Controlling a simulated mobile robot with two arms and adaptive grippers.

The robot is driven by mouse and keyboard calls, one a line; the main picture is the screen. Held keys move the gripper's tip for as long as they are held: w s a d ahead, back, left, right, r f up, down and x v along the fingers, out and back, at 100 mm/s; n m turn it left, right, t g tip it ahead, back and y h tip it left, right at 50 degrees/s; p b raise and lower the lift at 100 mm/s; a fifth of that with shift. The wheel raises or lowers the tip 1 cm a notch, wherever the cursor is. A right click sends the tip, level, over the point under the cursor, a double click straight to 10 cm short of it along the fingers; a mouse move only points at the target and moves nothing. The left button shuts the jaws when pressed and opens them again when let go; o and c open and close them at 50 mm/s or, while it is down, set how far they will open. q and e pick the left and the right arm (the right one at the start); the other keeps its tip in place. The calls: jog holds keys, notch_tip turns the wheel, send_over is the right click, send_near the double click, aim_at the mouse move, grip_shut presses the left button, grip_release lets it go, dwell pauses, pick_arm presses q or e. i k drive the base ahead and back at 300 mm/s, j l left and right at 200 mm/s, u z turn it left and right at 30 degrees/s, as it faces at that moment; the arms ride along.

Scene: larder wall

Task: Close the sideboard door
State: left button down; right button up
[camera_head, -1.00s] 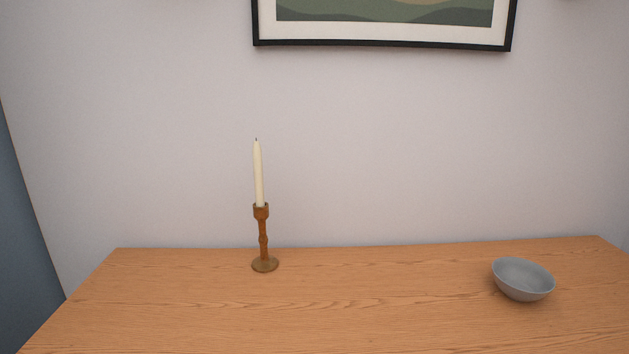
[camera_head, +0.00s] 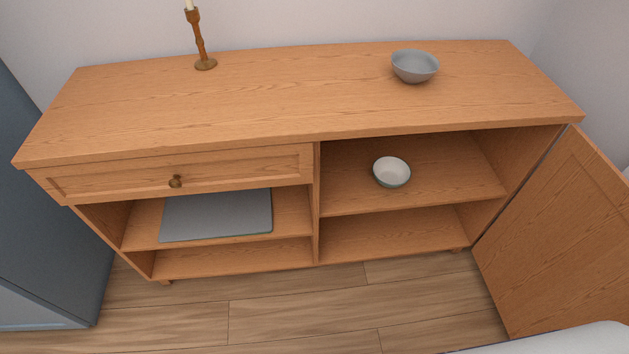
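The wooden sideboard (camera_head: 300,105) stands against the wall. Its door (camera_head: 565,235) is on the right side, hinged at the right edge, and stands wide open, swung out toward me. The right compartment is exposed, with a white bowl (camera_head: 391,172) on its middle shelf. The door's handle is not visible. Neither of my grippers shows in the view.
A grey bowl (camera_head: 414,66) and a wooden candlestick (camera_head: 200,42) stand on the sideboard top. The drawer (camera_head: 180,175) at left is shut, above an open shelf with a grey flat item (camera_head: 216,214). A dark blue-grey unit (camera_head: 45,220) stands left. Wood floor (camera_head: 280,305) in front is clear.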

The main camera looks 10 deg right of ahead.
aim_at(556, 257)
jog(key=k+l, duration=0.2)
jog(key=z, duration=0.75)
